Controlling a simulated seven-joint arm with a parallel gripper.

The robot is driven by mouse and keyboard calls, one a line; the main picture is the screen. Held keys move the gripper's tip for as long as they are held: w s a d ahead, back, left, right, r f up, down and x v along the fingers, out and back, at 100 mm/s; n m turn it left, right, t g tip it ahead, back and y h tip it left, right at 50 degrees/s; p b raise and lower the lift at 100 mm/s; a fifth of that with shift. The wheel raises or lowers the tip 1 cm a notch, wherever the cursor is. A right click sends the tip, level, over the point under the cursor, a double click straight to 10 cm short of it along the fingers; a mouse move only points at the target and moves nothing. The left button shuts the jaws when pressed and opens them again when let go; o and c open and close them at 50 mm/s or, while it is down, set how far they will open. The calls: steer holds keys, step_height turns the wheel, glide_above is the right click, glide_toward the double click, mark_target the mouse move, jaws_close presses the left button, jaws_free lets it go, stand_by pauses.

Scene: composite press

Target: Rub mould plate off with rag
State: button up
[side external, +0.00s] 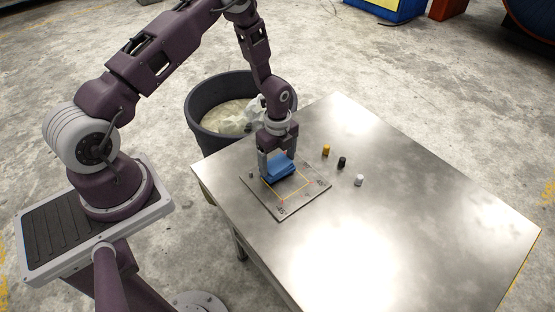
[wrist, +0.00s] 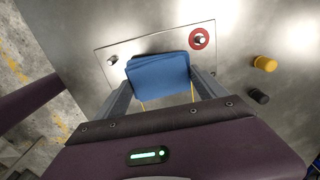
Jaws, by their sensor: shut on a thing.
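The mould plate (side external: 298,194) is a flat grey square with a yellow outline, posts near its corners and a red ring at one post. It lies on the metal table, and its far part shows in the wrist view (wrist: 122,48). The rag (side external: 281,168) is a folded blue cloth over the plate's back-left part. My gripper (side external: 277,163) points down and is shut on the rag, with a finger at each side of it. The rag also shows between the fingers in the wrist view (wrist: 158,75). I cannot tell whether the rag presses on the plate.
A yellow (side external: 326,150), a black (side external: 342,162) and a white (side external: 359,180) small cylinder stand on the table right of the plate. A dark round bin (side external: 205,143) with pale crumpled material stands behind the table's left edge. The table's right part (side external: 430,210) is clear.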

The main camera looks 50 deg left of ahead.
steer(key=shift+f, duration=0.55)
steer(key=shift+d, duration=2)
steer(key=shift+a, duration=2.05)
steer(key=shift+r, duration=3.55)
